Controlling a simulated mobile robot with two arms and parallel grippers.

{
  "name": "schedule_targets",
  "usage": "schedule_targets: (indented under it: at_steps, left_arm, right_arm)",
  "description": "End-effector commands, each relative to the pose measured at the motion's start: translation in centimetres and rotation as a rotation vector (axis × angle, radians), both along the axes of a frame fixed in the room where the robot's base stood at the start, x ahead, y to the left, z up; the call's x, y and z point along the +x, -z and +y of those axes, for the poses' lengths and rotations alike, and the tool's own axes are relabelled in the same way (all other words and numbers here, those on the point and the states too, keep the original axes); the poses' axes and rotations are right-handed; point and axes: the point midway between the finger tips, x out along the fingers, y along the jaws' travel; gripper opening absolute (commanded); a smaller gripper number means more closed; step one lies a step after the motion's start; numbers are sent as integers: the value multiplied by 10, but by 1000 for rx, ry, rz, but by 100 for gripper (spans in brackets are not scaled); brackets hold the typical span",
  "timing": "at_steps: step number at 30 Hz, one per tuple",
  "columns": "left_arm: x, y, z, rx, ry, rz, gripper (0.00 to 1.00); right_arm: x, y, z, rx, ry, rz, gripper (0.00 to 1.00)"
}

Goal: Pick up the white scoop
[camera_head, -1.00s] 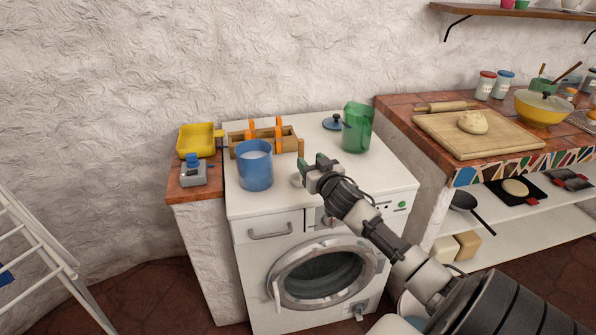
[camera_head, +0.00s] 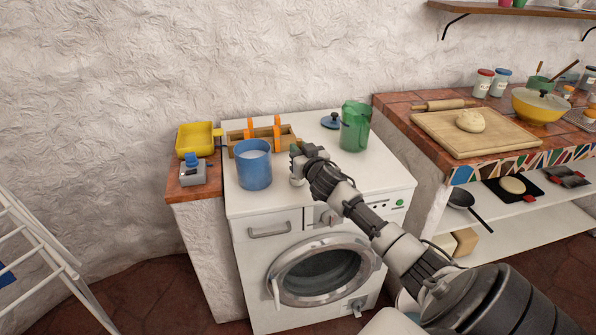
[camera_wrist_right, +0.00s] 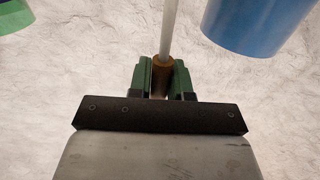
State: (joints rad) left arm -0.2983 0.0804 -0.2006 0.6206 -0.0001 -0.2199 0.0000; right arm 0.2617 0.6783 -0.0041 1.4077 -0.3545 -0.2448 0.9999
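The white scoop (camera_head: 297,181) is at the front of the white washing machine top, right of the blue container (camera_head: 254,170). Only a small pale part of it shows below my right gripper (camera_head: 295,150). In the right wrist view, its thin white rod (camera_wrist_right: 169,28) ends in a brown tip (camera_wrist_right: 160,62). The green fingers of my right gripper (camera_wrist_right: 161,78) are close together, one on each side of that tip, with hardly any gap. The rod's far end is out of the wrist view. My left gripper is not in view.
A green pitcher (camera_head: 356,128) and a blue lid (camera_head: 331,121) stand behind to the right. A wooden rack (camera_head: 290,138) with orange items is behind the container. A yellow tray (camera_head: 195,139) sits at left. The washing machine top (camera_head: 385,175) is clear at right.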

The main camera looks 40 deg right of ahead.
Motion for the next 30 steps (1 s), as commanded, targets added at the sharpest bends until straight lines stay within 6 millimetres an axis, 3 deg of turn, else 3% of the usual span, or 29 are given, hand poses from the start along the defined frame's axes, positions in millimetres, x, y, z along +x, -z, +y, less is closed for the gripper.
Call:
schedule_targets:
  at_steps: [1,3,14,20,23,30]
  left_arm:
    - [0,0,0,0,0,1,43]
    - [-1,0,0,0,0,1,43]
    - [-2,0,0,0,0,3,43]
    - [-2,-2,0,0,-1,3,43]
    - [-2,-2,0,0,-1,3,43]
    - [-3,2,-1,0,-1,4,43]
  right_arm:
    - [0,0,0,0,0,0,11]
    - [0,0,0,0,0,0,0]
    - [0,-4,0,-2,0,-2,0]
    - [0,-24,0,-4,-1,-2,0]
    - [0,-44,-1,-5,-1,-5,0]
    - [-47,-72,-29,-8,-1,4,0]
